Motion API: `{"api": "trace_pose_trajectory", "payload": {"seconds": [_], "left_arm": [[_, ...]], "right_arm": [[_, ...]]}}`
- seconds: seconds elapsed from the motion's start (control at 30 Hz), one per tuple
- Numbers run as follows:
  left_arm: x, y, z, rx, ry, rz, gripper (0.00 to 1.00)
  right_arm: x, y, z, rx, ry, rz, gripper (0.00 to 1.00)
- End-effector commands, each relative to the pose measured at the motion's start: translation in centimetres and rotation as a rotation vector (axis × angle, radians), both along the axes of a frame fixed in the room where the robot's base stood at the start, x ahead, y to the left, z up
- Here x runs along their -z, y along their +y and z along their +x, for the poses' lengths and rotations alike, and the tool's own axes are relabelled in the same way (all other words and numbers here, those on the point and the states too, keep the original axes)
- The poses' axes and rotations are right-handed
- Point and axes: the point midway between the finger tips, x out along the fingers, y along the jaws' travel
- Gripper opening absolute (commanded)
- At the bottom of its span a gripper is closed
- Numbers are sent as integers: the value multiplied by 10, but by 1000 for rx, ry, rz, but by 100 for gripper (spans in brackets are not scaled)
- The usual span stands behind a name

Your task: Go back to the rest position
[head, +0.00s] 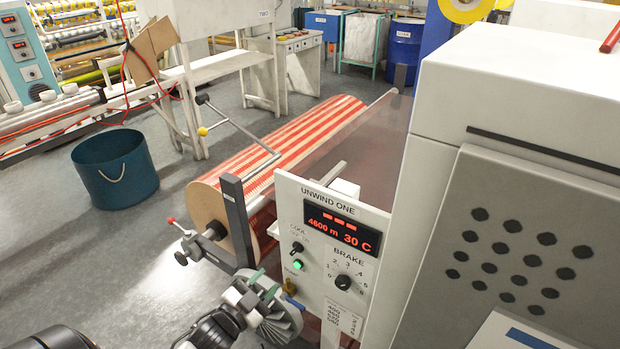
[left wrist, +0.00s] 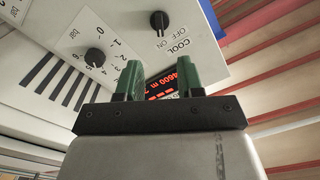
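My left gripper (head: 264,284) is low in the middle of the head view, in front of the lower left part of the UNWIND ONE panel (head: 318,282). In the left wrist view its two green fingers (left wrist: 160,82) stand apart with nothing between them. The panel fills the upper left of that view, with the COOL knob (left wrist: 158,20) and the BRAKE knob (left wrist: 95,57) beyond the fingers. The fingers appear apart from both knobs. The panel display (head: 342,230) reads 4600 m and 30 C. A green button (head: 298,265) is left of the BRAKE knob (head: 343,282). My right gripper is not in view.
A large red-striped roll (head: 290,145) lies behind the panel, on a dark upright stand (head: 237,215). A grey machine housing (head: 530,230) closes off the right. A blue bin (head: 115,170) stands on the floor at left, with open floor around it.

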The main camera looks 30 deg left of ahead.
Motion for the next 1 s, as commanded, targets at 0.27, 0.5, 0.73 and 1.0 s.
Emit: {"api": "trace_pose_trajectory", "payload": {"seconds": [0.27, 0.5, 0.73, 1.0], "left_arm": [[22, 1, -2, -16, 51, -16, 37], [166, -3, -41, -113, 410, -115, 37], [310, -33, -138, -203, 847, -195, 37], [407, -79, -283, -275, 1305, -221, 37]], "right_arm": [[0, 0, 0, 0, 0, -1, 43], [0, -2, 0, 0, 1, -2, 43], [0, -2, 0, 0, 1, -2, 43], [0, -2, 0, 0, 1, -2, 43]]}}
